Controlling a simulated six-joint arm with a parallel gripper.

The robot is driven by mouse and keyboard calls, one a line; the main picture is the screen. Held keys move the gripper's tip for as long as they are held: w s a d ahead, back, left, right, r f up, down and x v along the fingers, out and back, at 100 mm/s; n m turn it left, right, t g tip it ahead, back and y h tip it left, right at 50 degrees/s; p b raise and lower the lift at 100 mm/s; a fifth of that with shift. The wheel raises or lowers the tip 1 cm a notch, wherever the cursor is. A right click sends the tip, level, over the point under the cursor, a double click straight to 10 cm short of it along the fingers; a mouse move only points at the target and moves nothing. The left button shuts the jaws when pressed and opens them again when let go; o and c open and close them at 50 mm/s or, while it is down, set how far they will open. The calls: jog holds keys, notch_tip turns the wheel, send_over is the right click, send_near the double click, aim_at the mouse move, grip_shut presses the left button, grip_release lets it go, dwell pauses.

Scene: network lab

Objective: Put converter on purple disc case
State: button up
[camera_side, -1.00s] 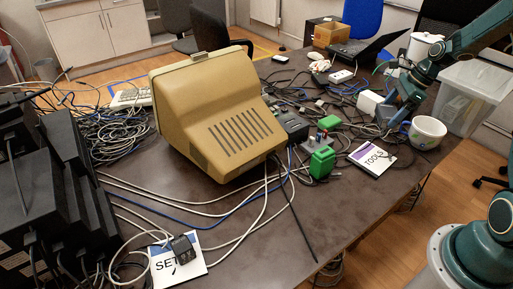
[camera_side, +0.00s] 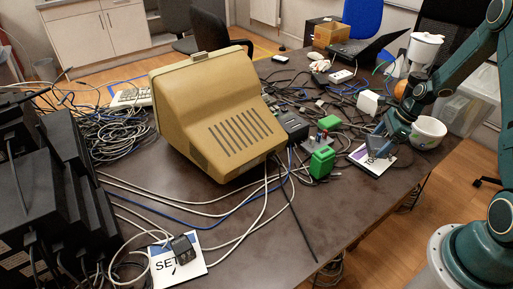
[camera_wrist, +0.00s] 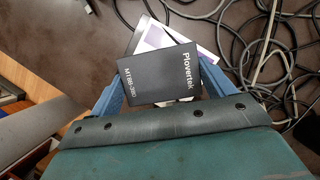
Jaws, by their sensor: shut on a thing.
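The converter, a flat black box labelled "Plovertek" (camera_wrist: 160,76), is between the two blue fingers of my gripper (camera_wrist: 163,72) in the wrist view. The gripper is shut on it. The purple disc case (camera_side: 365,165), white and purple with "TOOLS" lettering, lies on the table beside the white bowl. In the side view, my gripper (camera_side: 383,146) is over the case's far part and hides some of it. In the wrist view, part of the case (camera_wrist: 153,38) shows beyond the converter. I cannot tell whether the converter touches the case.
A green block-like object (camera_side: 321,163) is left of the case. Cables (camera_wrist: 265,45) lie to the right in the wrist view. The table front of the case is clear.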

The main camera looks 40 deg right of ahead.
jog(key=shift+f, duration=1.85)
jog(key=shift+f, duration=0.1)
jog(key=o, duration=1.1)
jog(key=v, duration=1.2)
